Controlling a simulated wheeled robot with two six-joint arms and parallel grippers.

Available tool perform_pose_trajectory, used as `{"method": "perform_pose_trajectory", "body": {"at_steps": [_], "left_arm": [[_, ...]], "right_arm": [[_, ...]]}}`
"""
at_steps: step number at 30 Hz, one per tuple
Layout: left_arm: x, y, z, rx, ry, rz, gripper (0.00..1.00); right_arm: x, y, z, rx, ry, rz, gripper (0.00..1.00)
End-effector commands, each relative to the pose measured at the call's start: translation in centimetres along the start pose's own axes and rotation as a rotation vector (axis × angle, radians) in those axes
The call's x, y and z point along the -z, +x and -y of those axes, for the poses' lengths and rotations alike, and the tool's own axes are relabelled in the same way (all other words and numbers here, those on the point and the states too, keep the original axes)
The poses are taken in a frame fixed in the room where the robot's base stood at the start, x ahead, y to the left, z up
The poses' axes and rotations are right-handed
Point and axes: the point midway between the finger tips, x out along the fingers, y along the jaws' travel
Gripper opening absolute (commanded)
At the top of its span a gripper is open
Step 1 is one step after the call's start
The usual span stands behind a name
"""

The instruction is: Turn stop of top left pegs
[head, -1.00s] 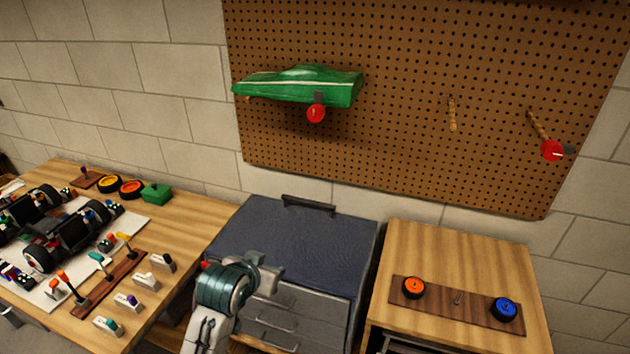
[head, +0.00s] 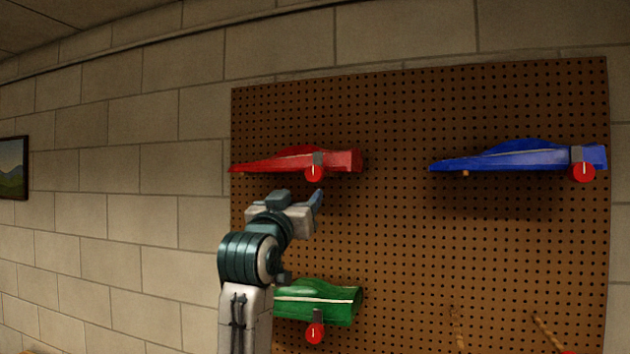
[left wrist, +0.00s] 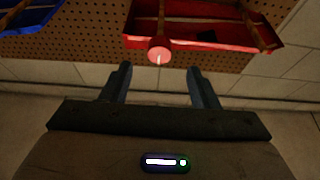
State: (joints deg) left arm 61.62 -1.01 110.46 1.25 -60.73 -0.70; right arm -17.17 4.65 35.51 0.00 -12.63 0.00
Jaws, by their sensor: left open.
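A red car body (head: 335,160) hangs on pegs at the top left of the pegboard. A round red stop (head: 314,173) with a white mark sits at the end of its right peg. My left gripper (head: 318,200) is raised just below this red body and its stop. In the left wrist view the two fingers (left wrist: 162,85) are apart with nothing between them. The red stop (left wrist: 159,50) lies just beyond the fingertips, roughly centred between them, and the red body (left wrist: 205,25) is behind it. My right gripper is not in view.
The brown pegboard (head: 400,230) covers the wall. A blue body (head: 520,156) hangs at the top right with its own red stop (head: 584,172). A green body (head: 330,303) with a red stop (head: 314,333) hangs below, partly behind my left arm.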

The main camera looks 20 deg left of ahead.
Motion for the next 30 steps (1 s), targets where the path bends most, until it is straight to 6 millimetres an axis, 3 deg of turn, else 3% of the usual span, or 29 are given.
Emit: {"method": "perform_pose_trajectory", "body": {"at_steps": [3, 7, 15, 21, 30], "left_arm": [[1.4, 0.5, -0.1, -0.002, -0.001, -0.02, 0.55], [1.7, 1.9, -0.1, -0.002, -0.001, -0.019, 0.55], [2.0, 7.1, -0.1, -0.002, -0.001, -0.018, 0.55], [1.8, 9.9, -0.1, -0.001, -0.001, -0.018, 0.55], [1.4, 11.0, -0.1, -0.001, -0.001, -0.02, 0.55]], "right_arm": [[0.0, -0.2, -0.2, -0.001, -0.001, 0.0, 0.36], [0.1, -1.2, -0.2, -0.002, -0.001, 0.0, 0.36], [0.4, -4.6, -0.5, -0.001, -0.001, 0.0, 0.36], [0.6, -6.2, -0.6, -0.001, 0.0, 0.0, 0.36], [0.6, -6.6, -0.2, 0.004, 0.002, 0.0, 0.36]]}}
